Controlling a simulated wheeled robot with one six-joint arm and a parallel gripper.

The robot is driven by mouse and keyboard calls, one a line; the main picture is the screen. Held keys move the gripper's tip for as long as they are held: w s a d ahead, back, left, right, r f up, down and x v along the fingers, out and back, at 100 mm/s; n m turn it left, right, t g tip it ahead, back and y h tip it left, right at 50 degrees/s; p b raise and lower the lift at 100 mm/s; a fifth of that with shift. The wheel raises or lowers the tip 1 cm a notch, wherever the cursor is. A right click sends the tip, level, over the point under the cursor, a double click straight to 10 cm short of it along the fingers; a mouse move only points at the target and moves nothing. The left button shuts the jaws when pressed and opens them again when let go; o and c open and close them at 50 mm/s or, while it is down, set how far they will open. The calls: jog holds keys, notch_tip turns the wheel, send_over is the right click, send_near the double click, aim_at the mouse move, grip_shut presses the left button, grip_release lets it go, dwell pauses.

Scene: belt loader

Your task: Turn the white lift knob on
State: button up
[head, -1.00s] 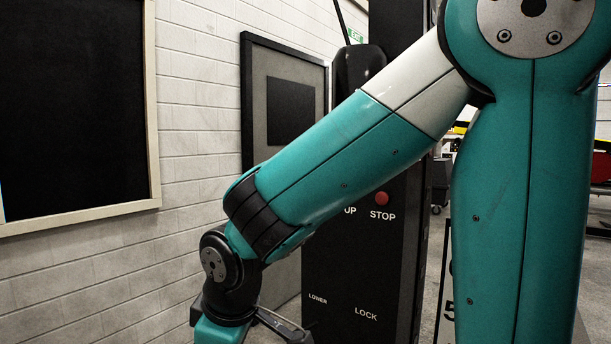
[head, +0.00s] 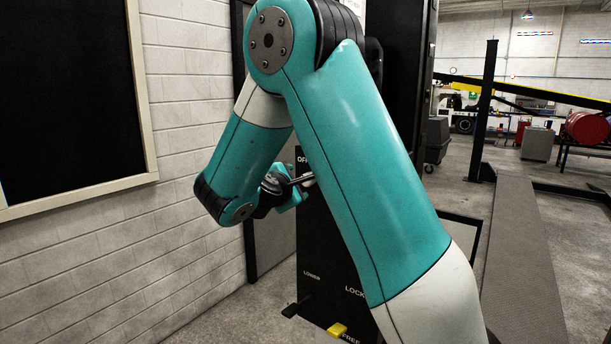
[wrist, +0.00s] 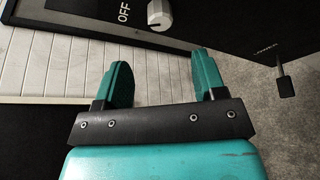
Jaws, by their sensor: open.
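The white lift knob (wrist: 159,14) is at the top of the wrist view, on a dark panel (wrist: 75,18) beside the white word OFF (wrist: 124,12). Its upper part is cut off by the picture edge. My gripper (wrist: 163,70) has its two green fingers apart with nothing between them. The knob lies beyond the fingertips, roughly in line with the gap, and is not touched. In the head view, my gripper (head: 292,190) is at the upper left of the black control column (head: 325,255), just below the word OFF; my arm covers much of the column.
A black-ended lever (wrist: 284,85) shows at the right of the wrist view. A white block wall (head: 185,100) is left. A ramp (head: 520,270) lies right.

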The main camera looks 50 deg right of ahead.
jog(key=p+x, duration=0.3)
jog(key=x, duration=0.7)
jog(key=shift+d, duration=0.2)
jog(key=shift+w, duration=0.1)
jog(key=shift+f, duration=0.1)
jog(key=c, duration=0.9)
